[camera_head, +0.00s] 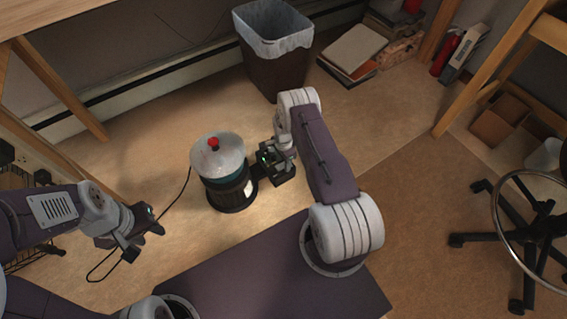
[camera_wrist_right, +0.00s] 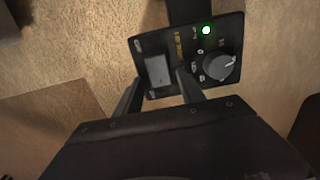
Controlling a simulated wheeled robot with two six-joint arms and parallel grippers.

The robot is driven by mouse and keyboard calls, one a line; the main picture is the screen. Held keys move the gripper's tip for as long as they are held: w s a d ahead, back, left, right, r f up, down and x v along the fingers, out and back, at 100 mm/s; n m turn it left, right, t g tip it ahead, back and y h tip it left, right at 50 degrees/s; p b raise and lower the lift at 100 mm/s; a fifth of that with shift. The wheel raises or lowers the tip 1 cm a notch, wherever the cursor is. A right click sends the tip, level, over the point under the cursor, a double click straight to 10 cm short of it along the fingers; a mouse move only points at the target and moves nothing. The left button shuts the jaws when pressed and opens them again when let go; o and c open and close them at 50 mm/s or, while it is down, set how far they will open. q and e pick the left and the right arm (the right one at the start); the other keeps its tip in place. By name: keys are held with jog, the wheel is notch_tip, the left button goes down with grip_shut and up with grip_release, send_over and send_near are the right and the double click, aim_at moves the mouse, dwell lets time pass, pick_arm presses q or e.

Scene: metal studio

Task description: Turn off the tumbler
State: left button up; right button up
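The tumbler (camera_head: 230,185) stands on the floor, with a dark round body, a clear domed lid and a red knob. Its control panel (camera_wrist_right: 212,50) fills the upper middle of the right wrist view, with a lit green light (camera_wrist_right: 206,30), a grey rocker switch (camera_wrist_right: 158,71) and a round dial (camera_wrist_right: 219,67). My right gripper (camera_wrist_right: 158,88) is open, its fingertips apart on either side of the switch's lower part; contact cannot be told. In the head view my right gripper (camera_head: 277,162) is at the tumbler's right side. My left gripper (camera_head: 147,243) is open and empty, left of the tumbler.
A bin with a white liner (camera_head: 270,80) stands behind the tumbler. A black cord (camera_head: 178,200) runs along the floor at left. Books (camera_head: 353,52) lie at the back, and a wheeled chair (camera_head: 525,235) stands at right. Floor between is clear.

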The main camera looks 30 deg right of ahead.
grip_shut()
jog(key=shift+s+a+r+h+p, duration=0.15)
jog(key=shift+a+h+p, duration=0.05)
jog(key=shift+h+p, duration=0.45)
jog(key=shift+a+h+p, duration=0.2)
jog(key=shift+h+p, duration=0.2)
jog(key=shift+h, duration=0.45)
jog(key=shift+o, duration=1.2)
grip_release()
